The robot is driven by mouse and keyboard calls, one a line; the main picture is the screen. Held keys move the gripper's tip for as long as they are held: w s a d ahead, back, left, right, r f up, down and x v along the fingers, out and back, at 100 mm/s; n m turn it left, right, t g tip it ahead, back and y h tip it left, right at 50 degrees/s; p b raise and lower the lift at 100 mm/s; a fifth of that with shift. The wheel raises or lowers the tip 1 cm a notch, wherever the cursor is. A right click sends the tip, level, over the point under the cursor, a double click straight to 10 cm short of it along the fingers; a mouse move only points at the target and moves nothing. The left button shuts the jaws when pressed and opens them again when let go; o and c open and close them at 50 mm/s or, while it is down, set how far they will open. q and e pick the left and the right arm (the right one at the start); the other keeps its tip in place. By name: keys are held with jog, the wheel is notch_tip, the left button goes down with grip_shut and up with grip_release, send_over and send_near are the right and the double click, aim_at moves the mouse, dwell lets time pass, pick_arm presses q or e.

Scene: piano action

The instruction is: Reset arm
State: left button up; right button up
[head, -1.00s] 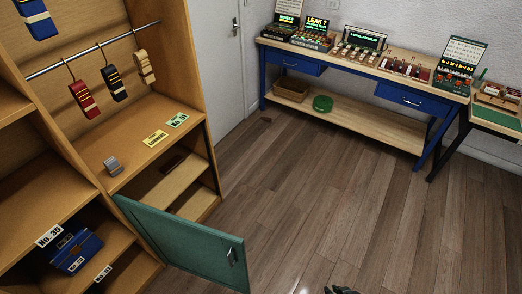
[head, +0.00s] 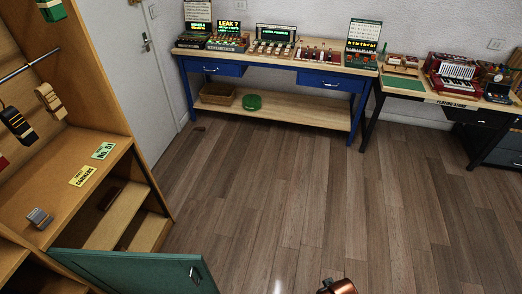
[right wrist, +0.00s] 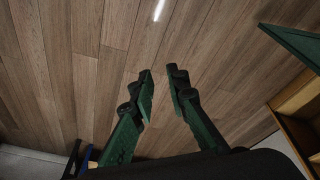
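My right gripper (right wrist: 160,72) shows in the right wrist view with its two dark green fingers apart. Bare wood floor is visible between them, and nothing is held. In the head view only a small dark and copper-coloured piece (head: 340,286) shows at the bottom edge, apparently part of one of my arms; I cannot tell which. My left gripper is not in view.
A wooden cabinet (head: 110,120) stands at the left, its green door (head: 140,268) swung open over the floor. A blue-framed bench (head: 275,62) and a black-legged table (head: 405,88) line the back wall. The middle floor (head: 300,190) is clear.

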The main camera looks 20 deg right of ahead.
jog(key=s+a+f+g, duration=0.1)
jog(key=s+f, duration=0.2)
jog(key=f, duration=0.7)
jog(key=s+f, duration=0.3)
jog(key=f, duration=0.8)
jog(key=s+f+n+g, duration=0.1)
jog(key=s+f, duration=1.3)
jog(key=s, duration=0.4)
